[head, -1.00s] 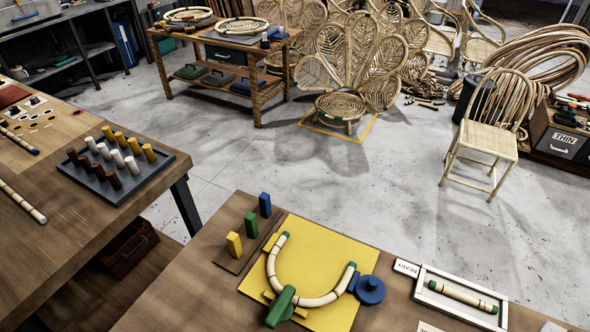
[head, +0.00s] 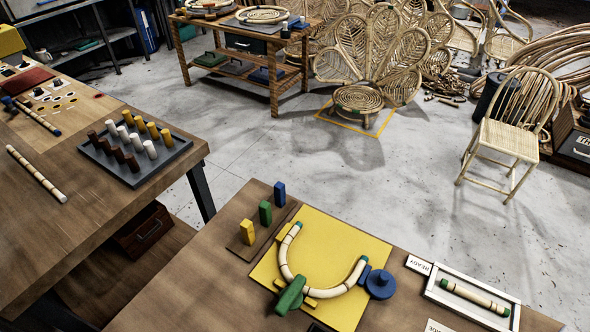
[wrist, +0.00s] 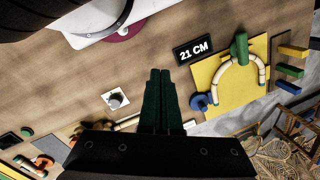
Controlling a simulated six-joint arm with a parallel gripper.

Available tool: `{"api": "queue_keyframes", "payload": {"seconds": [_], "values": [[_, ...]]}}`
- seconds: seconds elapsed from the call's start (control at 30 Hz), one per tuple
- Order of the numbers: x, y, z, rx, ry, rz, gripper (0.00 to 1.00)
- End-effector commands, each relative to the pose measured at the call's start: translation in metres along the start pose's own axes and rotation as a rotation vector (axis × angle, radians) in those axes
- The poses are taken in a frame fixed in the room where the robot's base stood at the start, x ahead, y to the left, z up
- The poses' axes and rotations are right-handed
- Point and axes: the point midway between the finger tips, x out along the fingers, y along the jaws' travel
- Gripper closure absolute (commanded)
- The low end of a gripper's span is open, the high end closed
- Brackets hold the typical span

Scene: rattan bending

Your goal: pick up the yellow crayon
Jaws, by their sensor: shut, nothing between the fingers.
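A short upright yellow block (head: 247,232), which may be the yellow crayon, stands on a small brown strip beside a yellow board in the head view. A green block (head: 265,213) and a blue block (head: 280,193) stand behind it in a row. In the wrist view the yellow block (wrist: 293,51) is at the far right, with the green (wrist: 289,70) and blue (wrist: 287,87) ones below it. My gripper (wrist: 160,75) is shut and empty, well to the left of the blocks in that view. It is not visible in the head view.
A yellow board (head: 345,241) holds a U-bent rattan piece with a green clamp (head: 290,296) and a blue knob (head: 380,284). A white-framed tray (head: 500,318) lies right of it. A dark peg tray (head: 179,152) with yellow, white and brown pegs sits on the left table.

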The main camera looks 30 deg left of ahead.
Motion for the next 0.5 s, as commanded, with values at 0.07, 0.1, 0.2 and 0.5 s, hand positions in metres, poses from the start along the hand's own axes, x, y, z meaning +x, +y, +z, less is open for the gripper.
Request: {"api": "queue_keyframes", "payload": {"seconds": [0.07,0.1,0.2,0.5], "values": [[0.0000,0.0000,0.0000,0.000,0.000,0.000,1.00],[0.0000,0.0000,0.0000,0.000,0.000,0.000,1.00],[0.0000,0.0000,0.0000,0.000,0.000,0.000,1.00],[0.0000,0.0000,0.0000,0.000,0.000,0.000,0.77]]}}
